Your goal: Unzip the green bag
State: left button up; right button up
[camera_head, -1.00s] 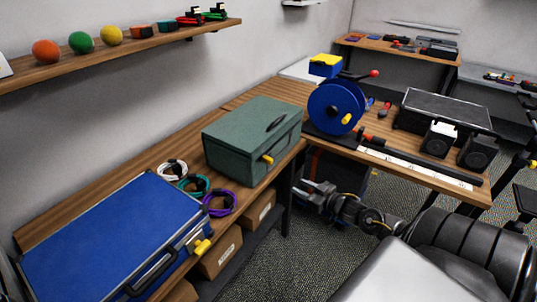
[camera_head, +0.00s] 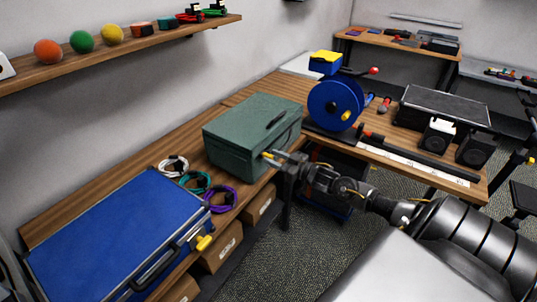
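The green bag (camera_head: 240,134) is a box-shaped case with a dark handle on top, standing on the wooden bench. Its yellow zipper pull is on the right-facing side, at my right gripper (camera_head: 268,156). The gripper reaches in from the right, and its fingertips are at the pull. The pull is mostly covered, and I cannot tell whether the fingers are closed on it. The bag's lid looks shut. My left gripper is not in view.
A blue case (camera_head: 115,240) with a yellow pull lies front left. White (camera_head: 172,165), teal (camera_head: 195,182) and purple (camera_head: 221,199) cable coils lie between it and the green bag. A blue reel (camera_head: 335,103) stands behind my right gripper. Cardboard boxes (camera_head: 222,248) sit below the bench.

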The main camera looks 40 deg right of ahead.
jog(key=shift+x, duration=1.35)
grip_shut()
